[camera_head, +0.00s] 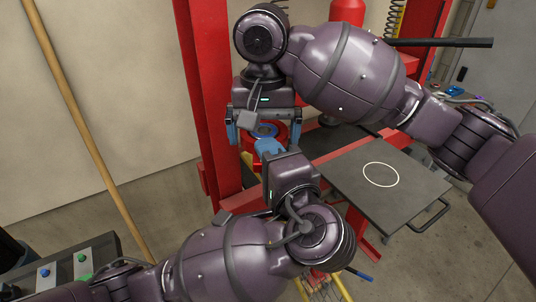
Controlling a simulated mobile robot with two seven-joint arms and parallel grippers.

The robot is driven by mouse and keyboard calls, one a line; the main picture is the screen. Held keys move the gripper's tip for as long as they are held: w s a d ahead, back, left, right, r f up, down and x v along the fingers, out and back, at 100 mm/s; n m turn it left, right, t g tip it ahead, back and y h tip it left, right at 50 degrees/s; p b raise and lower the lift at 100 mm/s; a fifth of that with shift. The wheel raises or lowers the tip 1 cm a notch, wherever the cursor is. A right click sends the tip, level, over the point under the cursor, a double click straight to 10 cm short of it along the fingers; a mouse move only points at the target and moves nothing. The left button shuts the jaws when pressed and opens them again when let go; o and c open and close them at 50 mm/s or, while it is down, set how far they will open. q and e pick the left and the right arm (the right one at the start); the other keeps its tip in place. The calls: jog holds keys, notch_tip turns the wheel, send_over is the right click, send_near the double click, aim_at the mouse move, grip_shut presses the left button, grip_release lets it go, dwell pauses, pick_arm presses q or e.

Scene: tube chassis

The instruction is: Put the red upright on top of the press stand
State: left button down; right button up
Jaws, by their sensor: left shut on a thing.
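A red round part (248,158) with a blue and dark centre sits between my two grippers, inside the red press frame (205,90). I take it for the red upright; its lower side is mostly hidden. My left gripper (269,147) comes from below and is shut, its blue fingertips at the near rim of the red part. My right gripper (263,130) hangs from above, its blue fingers wide apart on either side of the red part. I cannot tell whether they touch it. The top of the press stand cannot be made out clearly behind my arms.
A dark flat plate (412,190) with a white circle lies right of the frame, bare, with a handle at its corner. A wooden pole (85,130) leans at left. A control box (65,265) stands at lower left. A red cylinder (347,12) stands behind my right arm.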

pick_arm(q)
jog(key=shift+r, duration=0.1)
pick_arm(e)
jog(key=shift+r, duration=0.1)
notch_tip(320, 180, up, 12)
dwell(0.4)
pick_arm(q)
jog(key=shift+s, duration=0.1)
